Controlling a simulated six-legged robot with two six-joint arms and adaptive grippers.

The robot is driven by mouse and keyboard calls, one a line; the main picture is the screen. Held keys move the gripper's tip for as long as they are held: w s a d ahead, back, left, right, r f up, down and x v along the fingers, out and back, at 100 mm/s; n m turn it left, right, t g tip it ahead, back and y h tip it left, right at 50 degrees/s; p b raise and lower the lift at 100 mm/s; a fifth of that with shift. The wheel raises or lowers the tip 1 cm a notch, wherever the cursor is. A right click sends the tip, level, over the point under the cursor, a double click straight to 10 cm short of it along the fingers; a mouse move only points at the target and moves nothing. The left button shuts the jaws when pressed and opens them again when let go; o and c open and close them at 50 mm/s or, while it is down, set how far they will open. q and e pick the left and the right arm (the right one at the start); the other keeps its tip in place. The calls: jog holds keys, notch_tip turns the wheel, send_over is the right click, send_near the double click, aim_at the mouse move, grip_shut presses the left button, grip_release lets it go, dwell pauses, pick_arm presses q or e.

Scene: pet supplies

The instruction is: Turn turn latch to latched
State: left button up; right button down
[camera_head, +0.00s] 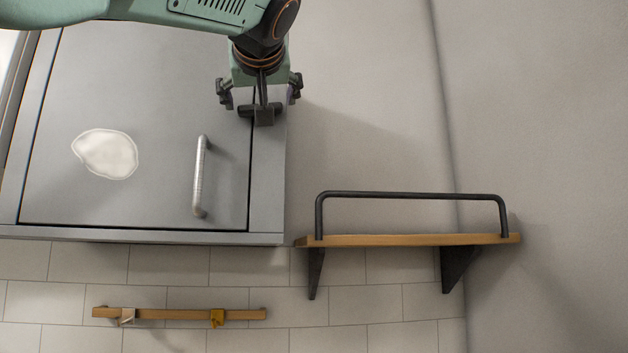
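The grey cabinet door (120,190) is closed and has a silver vertical handle (199,177) at its right side. A small dark latch (264,117) sits at the door's right edge, near the frame; its bar seems to lie crosswise over the gap between door and frame, though the arm partly hides it. My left gripper (260,92) comes down from the top in front of the latch. Its fingers are spread, one to each side, and appear empty. Whether it touches the latch I cannot tell. My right gripper is not in view.
A wooden wall shelf (410,240) with a black rail (412,195) stands out to the right of the cabinet. A wooden hook rail (180,314) is on the tiles below. A whitish patch (106,154) is on the door. The wall at upper right is bare.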

pick_arm(q)
jog(key=shift+c, duration=0.7)
jog(key=shift+w+a+f, duration=0.2)
jog(key=shift+w, duration=0.2)
jog(key=c, duration=0.7)
jog(key=shift+o, duration=0.2)
jog(key=shift+d+m, duration=0.1)
jog(key=shift+m, duration=0.8)
jog(key=o, duration=1.1)
jog(key=shift+r, duration=0.1)
jog(key=shift+o, duration=0.2)
